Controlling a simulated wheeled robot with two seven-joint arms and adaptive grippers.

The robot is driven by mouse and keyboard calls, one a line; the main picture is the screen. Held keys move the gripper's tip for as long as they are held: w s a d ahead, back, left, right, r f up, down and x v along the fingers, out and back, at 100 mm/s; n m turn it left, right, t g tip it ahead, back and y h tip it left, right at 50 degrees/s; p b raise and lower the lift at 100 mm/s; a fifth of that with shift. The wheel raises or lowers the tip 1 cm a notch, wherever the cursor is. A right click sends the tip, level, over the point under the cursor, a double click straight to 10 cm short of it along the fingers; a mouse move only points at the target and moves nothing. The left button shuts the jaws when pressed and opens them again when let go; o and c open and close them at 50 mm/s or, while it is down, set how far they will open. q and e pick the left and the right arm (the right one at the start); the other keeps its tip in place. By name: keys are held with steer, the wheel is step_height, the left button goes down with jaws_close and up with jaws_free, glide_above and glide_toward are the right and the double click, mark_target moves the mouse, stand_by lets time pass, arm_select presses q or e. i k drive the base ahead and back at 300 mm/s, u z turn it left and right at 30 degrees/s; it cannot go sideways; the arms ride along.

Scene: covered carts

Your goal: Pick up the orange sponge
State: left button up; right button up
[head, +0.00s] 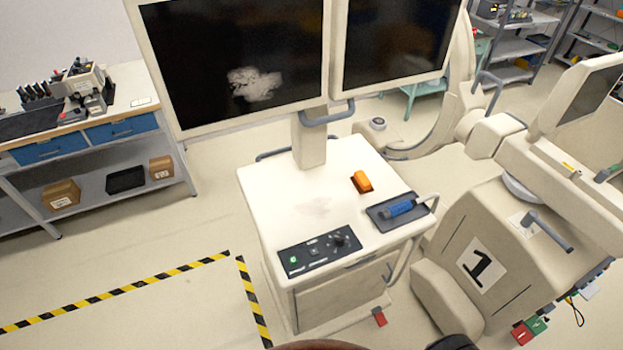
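The orange sponge (363,181) lies on the white top of a cart (310,215), right of the middle and toward the back. Neither of my grippers shows in the head view.
A black control panel (319,251) is at the cart's front. Two monitors (240,60) (400,40) stand behind. A large machine (500,250) marked 1 stands at right. Floor at left is clear.

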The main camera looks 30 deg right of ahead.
mark_target(363, 186)
steer(key=u, duration=1.5)
steer(key=i, duration=1.6)
steer(key=z, duration=2.9)
